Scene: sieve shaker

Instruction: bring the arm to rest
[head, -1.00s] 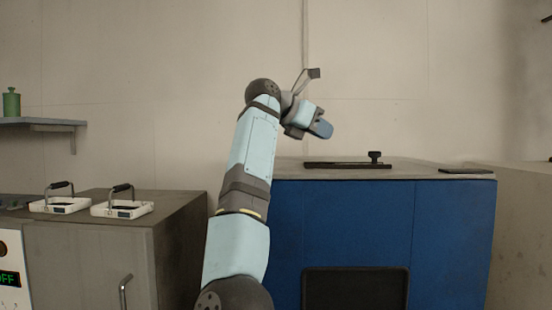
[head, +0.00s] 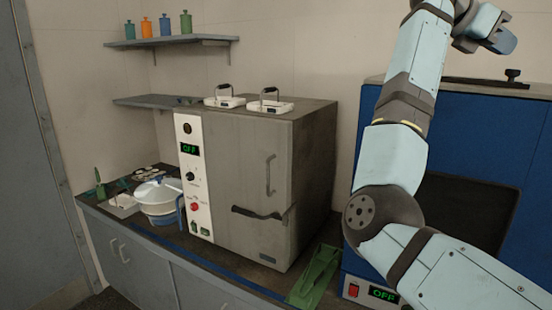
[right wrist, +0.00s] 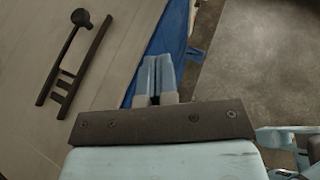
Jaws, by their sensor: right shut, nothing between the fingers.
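My right arm rises in the head view from the lower right to the upper right. Its gripper (head: 503,42) is in the air near the top right, above the blue machine and apart from it. In the right wrist view the two pale blue fingers (right wrist: 158,72) lie side by side, shut and empty. Part of the wrist is cut off by the top edge of the head view. My left gripper is in neither view.
A blue machine (head: 364,130) with a dark bar (head: 480,83) on top stands behind my arm. A grey oven (head: 235,165) carries two white trays (head: 224,102) (head: 271,107). A green object (head: 318,272), a white pot (head: 158,192) and wall shelves (head: 175,41) are to the left.

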